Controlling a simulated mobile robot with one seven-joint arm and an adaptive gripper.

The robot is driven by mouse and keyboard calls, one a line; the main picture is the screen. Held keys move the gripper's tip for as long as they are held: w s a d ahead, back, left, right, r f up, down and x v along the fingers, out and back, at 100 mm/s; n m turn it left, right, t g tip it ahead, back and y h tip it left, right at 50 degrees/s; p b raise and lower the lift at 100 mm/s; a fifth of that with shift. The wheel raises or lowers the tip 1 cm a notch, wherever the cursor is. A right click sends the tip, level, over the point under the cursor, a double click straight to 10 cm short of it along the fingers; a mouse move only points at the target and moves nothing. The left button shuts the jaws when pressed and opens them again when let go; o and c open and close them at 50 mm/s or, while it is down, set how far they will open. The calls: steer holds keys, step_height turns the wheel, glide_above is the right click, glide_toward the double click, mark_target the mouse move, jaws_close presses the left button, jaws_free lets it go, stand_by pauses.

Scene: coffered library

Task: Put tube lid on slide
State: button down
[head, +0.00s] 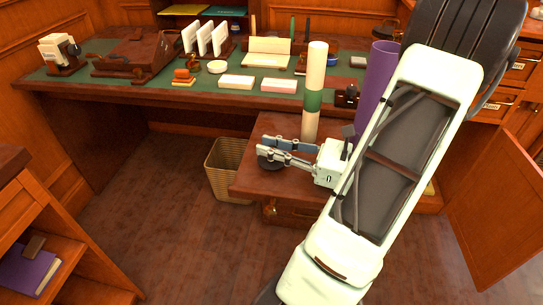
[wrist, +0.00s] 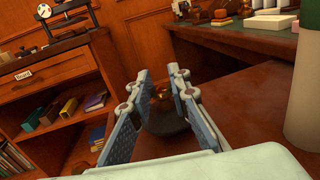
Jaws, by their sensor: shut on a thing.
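My gripper (head: 264,146) reaches left from my arm, low over the brown wooden slide (head: 250,185). I cannot tell whether the lid touches the slide. A cream tube with a green band (head: 314,80) stands upright on the slide, behind my gripper. It also shows in the wrist view (wrist: 305,100).
A purple tube (head: 380,80) stands right, partly behind my arm. A wicker basket (head: 225,170) is on the floor left of the slide. The green-topped desk (head: 130,85) behind holds papers and boxes. A bookshelf (wrist: 60,90) stands left; an open door (head: 500,200) is right.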

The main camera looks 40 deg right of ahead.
steer(key=shift+f, duration=0.2)
steer(key=c, duration=1.8)
jaws_free()
steer(key=shift+f, duration=0.15)
steer(key=shift+s+d+r, duration=0.15)
steer(key=shift+s+r, duration=0.1)
steer(key=p+v, duration=0.3)
steer(key=v, duration=0.8)
steer(key=shift+s+d, duration=0.1)
steer(key=shift+s, duration=0.15)
steer(key=shift+p, duration=0.3)
